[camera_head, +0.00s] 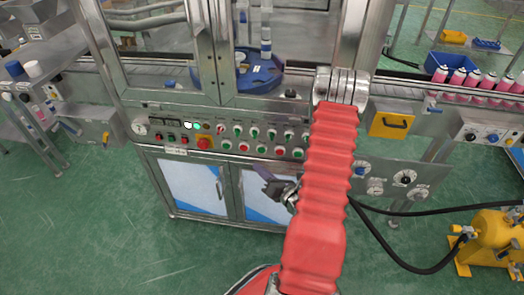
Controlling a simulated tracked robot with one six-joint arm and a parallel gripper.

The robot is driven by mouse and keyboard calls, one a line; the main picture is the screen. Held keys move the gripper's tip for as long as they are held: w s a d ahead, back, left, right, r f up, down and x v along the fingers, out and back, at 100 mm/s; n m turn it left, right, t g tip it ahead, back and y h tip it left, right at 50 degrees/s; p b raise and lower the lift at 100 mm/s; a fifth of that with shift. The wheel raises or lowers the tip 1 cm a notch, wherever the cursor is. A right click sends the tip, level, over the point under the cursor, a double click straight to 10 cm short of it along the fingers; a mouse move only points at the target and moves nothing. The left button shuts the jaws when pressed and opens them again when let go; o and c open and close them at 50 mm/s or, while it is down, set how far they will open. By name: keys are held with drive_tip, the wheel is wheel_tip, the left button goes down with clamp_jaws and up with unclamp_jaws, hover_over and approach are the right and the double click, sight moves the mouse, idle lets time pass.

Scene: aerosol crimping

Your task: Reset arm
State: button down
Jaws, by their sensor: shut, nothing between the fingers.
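My arm, in a red ribbed sleeve, rises from the bottom of the view in front of the crimping machine. My gripper (279,189) shows small and dark just left of the sleeve, in front of the machine's lower cabinet. It is shut, with nothing seen in it, and part of it is hidden behind the sleeve. The control panel (235,131) with rows of green, red and white buttons lies above the gripper. I cannot tell how far the gripper is from the cabinet.
A blue rotary table (262,78) sits behind the glass doors. Pink cans (473,83) stand on the conveyor at right, beside a blue bin (447,63). A yellow pump (492,238) with black hoses stands at lower right. Green floor (110,235) is free at lower left.

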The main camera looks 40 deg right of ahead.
idle(0.9)
drive_tip(key=a+f+n+g+y, duration=0.1)
drive_tip(key=a+f+n+y, duration=0.1)
drive_tip(key=a+n+y, duration=0.45)
drive_tip(key=s+a+r+n+g+y, duration=0.2)
drive_tip(key=s+a+r+n+g, duration=0.15)
drive_tip(key=a+n, duration=0.25)
drive_tip(key=s+a+r+n+g+y, duration=0.2)
drive_tip(key=s+a+r+n+g, duration=0.1)
drive_tip(key=a+n+g, duration=0.3)
drive_tip(key=s+a+r+n+g+y, duration=0.2)
drive_tip(key=s+a+r+n+g, duration=0.15)
drive_tip(key=a+n, duration=0.35)
drive_tip(key=s+d+r+n+g+h, duration=0.15)
drive_tip(key=s+r+n+h, duration=0.25)
drive_tip(key=r+n+h, duration=0.75)
drive_tip(key=a+r+n+t+y, duration=0.1)
drive_tip(key=a+r+n+t, duration=0.4)
drive_tip(key=r, duration=0.5)
drive_tip(key=a+n, duration=0.1)
drive_tip(key=n, duration=0.1)
drive_tip(key=shift+a+n, duration=0.15)
drive_tip(key=shift+n, duration=0.25)
